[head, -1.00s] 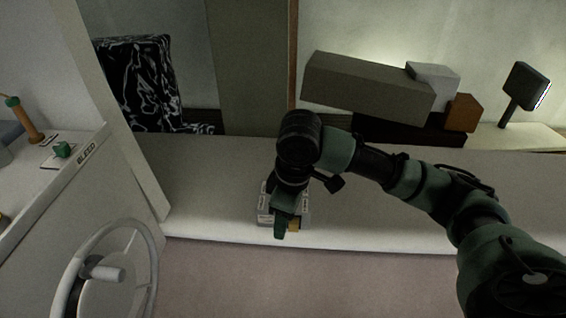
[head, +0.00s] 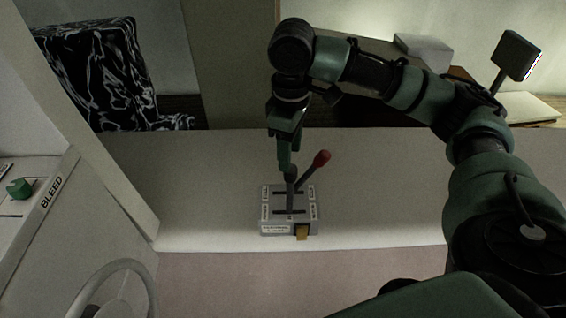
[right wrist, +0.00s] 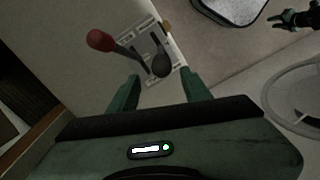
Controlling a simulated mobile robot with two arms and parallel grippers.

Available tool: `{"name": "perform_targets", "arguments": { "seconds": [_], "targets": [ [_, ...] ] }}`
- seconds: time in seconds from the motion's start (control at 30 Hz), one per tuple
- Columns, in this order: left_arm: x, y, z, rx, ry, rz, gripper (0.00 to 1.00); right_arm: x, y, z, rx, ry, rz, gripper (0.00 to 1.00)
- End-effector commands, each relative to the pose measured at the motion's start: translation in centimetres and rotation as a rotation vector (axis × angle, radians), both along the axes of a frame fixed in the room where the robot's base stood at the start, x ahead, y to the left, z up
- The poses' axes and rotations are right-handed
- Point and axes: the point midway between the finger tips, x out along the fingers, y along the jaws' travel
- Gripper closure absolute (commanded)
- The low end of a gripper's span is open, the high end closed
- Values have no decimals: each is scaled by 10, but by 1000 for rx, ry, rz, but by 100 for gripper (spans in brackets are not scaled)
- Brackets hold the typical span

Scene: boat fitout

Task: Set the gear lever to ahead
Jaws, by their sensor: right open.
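A grey control box (head: 289,229) stands on the white counter, with two slotted levers on top. One lever has a red knob (head: 322,158) and leans back and right in the head view; the other has a black knob (head: 291,172) and stands nearly upright. Which is the gear lever I cannot read from the small labels. My right gripper (head: 285,166) is open just above and behind the black knob. In the right wrist view the black knob (right wrist: 162,66) lies ahead of the spread fingertips, not between them. A green gripper, apparently my left (right wrist: 285,20), shows at that view's edge, its jaws unclear.
A brass-coloured tab (head: 302,232) sits on the box's front. A white handwheel (head: 128,266) and a panel marked BLEED with a green knob (head: 19,188) are at left. A patterned black chair (head: 90,70) is behind. The counter (head: 395,195) is clear beside the box.

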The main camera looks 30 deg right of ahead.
Motion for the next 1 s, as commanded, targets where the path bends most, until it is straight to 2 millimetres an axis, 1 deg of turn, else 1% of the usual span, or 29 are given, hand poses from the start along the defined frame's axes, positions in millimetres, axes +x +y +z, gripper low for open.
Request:
{"name": "perform_targets", "arguments": {
  "seconds": [0.1,0.2,0.3,0.43,0.5,0.63,0.7,0.77,0.87,0.9,0.93,0.97,1.0],
  "targets": [
    [-24,1,-1,2,32,0,64,-1,0,-20,-2,4,1,52],
    [-41,2,-1,4,57,0,64,-1,0,-36,-1,3,1,52],
    [-49,2,0,5,68,0,64,-1,0,-50,-2,2,2,52],
    [-44,2,0,4,62,0,64,-1,0,-63,-1,1,2,52],
    [-35,1,1,4,49,0,64,-1,0,-66,-1,-1,2,52],
    [-18,0,2,0,24,0,64,-1,0,-68,0,-1,2,52],
    [-14,-1,2,0,17,0,64,-1,0,-68,0,-1,2,52],
    [-15,-1,2,-1,18,0,64,-1,0,-68,0,-1,2,52],
    [-18,0,2,0,23,0,64,-1,0,-68,0,-1,2,76],
    [-20,0,2,0,25,0,64,-1,0,-68,0,-1,2,88],
    [-21,0,2,0,28,0,64,-1,0,-68,0,-1,2,96],
    [-23,0,2,0,30,0,64,-1,0,-67,0,-1,2,100],
    [-24,0,1,1,32,0,64,0,0,-67,0,-1,2,100]
  ]
}}
